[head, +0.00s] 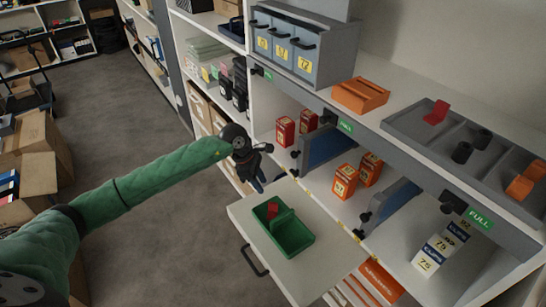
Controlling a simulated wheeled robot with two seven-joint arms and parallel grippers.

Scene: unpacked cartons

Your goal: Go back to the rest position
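My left arm comes in from the left in a green sleeve, with its black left gripper (258,172) at the end. The gripper is in front of the shelf unit, above and left of a pulled-out white board (254,232). The fingers are small and dark, and I cannot tell whether they are open or shut. A green divided tray (293,240) lies on the board with a small red piece (272,211) in it. My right gripper is not in view.
The shelf holds red boxes (285,131), orange boxes (344,181), white boxes (429,262) and blue dividers (330,148). A grey tray (402,121) and an orange block (360,94) lie on top. Open cartons (37,136) stand at left. Grey floor (150,215) is clear between.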

